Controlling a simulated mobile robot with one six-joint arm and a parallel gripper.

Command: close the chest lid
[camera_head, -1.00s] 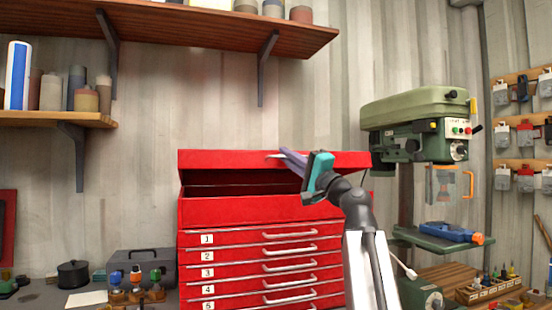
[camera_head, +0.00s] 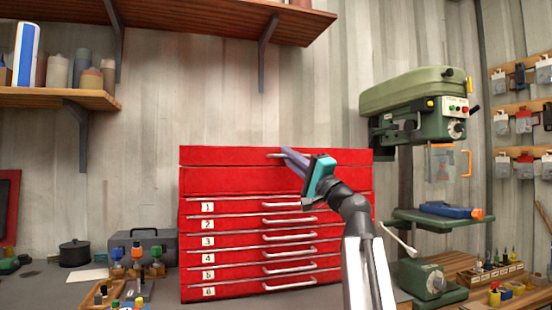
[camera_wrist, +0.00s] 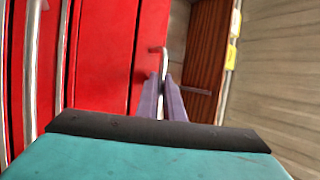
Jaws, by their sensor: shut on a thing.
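The red tool chest (camera_head: 240,225) stands on the bench with several numbered drawers below its lid. The chest lid (camera_head: 225,155) is down, with only a thin dark seam between it and the body in the head view. My gripper (camera_head: 284,154) is at the front of the lid, shut on the lid's handle (camera_head: 274,156). In the wrist view the purple fingers (camera_wrist: 165,85) close around the pale lid handle (camera_wrist: 163,58), beside the red lid front (camera_wrist: 151,30).
A green drill press (camera_head: 415,105) stands right of the chest. Wooden shelves (camera_head: 230,15) hang above and to the left. A grey toolbox (camera_head: 143,243), a dark pot (camera_head: 74,253) and small bottles stand left of the chest.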

